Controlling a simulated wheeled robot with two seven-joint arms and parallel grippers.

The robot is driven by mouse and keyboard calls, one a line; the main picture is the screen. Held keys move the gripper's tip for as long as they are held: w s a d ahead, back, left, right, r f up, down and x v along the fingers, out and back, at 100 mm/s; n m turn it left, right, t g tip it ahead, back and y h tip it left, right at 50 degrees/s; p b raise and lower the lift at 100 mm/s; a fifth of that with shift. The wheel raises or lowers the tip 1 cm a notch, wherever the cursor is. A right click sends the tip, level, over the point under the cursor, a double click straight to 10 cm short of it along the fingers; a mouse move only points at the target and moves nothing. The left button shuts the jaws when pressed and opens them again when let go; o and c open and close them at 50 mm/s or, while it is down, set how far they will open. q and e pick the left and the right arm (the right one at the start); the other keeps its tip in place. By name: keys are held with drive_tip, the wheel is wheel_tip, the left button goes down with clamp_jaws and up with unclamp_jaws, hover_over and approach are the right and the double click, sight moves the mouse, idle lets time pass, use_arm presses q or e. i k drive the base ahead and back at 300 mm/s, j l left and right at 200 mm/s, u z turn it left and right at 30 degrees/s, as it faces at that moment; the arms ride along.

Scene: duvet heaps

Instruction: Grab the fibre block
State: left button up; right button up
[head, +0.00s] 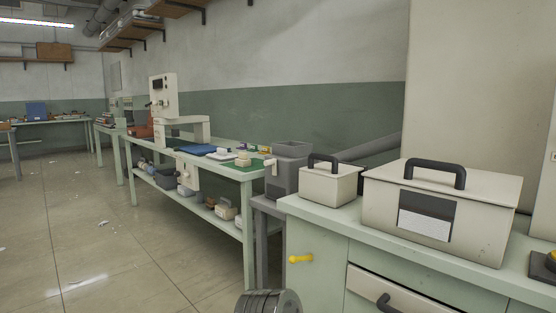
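I cannot single out a fibre block with certainty. A small cream block (243,160) sits on a green mat (258,163) at the near end of the long workbench, but its material is too small to tell. A small white item (222,153) lies on the bench to its left. Neither of my grippers is in view. A dark ribbed round part shows at the bottom edge, and I cannot tell what it belongs to.
A near cabinet (318,262) carries a small lidded box (329,188) and a larger one (430,225), both with dark handles. A grey bin (286,178) stands between cabinet and workbench (243,235). Bench machines (164,93) stand farther back. The tiled floor (90,240) at left is mostly clear.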

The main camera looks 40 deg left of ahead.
sight(242, 161)
drive_tip(key=j+z, duration=0.25)
drive_tip(key=j, duration=0.7)
drive_tip(key=j+z, duration=0.25)
drive_tip(key=j, duration=0.75)
drive_tip(key=j+z, duration=0.25)
drive_tip(key=j, duration=0.7)
drive_tip(key=k, duration=0.05)
